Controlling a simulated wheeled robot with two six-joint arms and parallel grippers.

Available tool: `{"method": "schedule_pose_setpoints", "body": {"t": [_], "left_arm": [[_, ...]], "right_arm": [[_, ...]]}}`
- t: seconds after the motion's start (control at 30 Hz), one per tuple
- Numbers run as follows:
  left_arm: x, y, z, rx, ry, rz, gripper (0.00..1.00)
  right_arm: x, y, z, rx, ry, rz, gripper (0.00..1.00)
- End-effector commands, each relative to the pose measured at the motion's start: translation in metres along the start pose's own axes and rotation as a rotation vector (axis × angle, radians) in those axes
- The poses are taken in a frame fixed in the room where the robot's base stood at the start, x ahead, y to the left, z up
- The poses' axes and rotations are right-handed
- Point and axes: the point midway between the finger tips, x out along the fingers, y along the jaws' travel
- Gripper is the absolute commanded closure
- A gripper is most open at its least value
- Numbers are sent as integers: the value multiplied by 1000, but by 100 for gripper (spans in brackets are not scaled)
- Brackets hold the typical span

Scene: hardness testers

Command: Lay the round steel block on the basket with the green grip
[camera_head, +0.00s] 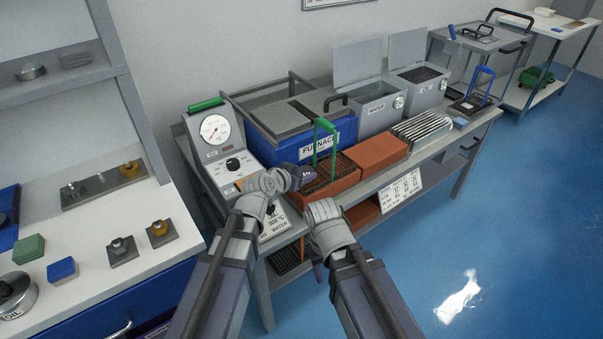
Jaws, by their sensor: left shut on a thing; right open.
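The basket with the green grip (325,186) is a dark wire tray on a red-brown brick, its green handle standing up. My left gripper (303,174) is at the near left edge of this basket, over or just beside it; I cannot tell its height. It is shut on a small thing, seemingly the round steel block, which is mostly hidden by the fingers. My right gripper (322,212) is lower, in front of the bench's near edge. It is open and looks empty, its fingers largely hidden by my wrist.
A blue furnace (318,150) stands behind the basket, a dial tester (216,133) to its left. More bricks (376,148) and a metal rack (421,130) lie to the right. A basket with a blue grip (472,103) is farther right. A white counter (90,225) is at left.

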Motion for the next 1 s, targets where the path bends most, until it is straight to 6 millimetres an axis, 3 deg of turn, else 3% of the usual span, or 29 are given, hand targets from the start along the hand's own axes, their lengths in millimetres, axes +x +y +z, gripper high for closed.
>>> {"method": "schedule_pose_setpoints", "body": {"t": [0.33, 0.37, 0.63, 1.0], "left_arm": [[2, 0, 4, 0, 1, 0, 100], [2, 0, 4, 0, 1, 0, 33], [2, 0, 4, 0, 0, 0, 3], [-1, 1, 3, 0, 0, 0, 1]], "right_arm": [[4, 0, 0, 0, 0, 0, 50], [4, 0, 0, 0, 0, 0, 50], [4, 0, 0, 0, 0, 0, 50], [2, 0, 0, 0, 0, 0, 50]]}}
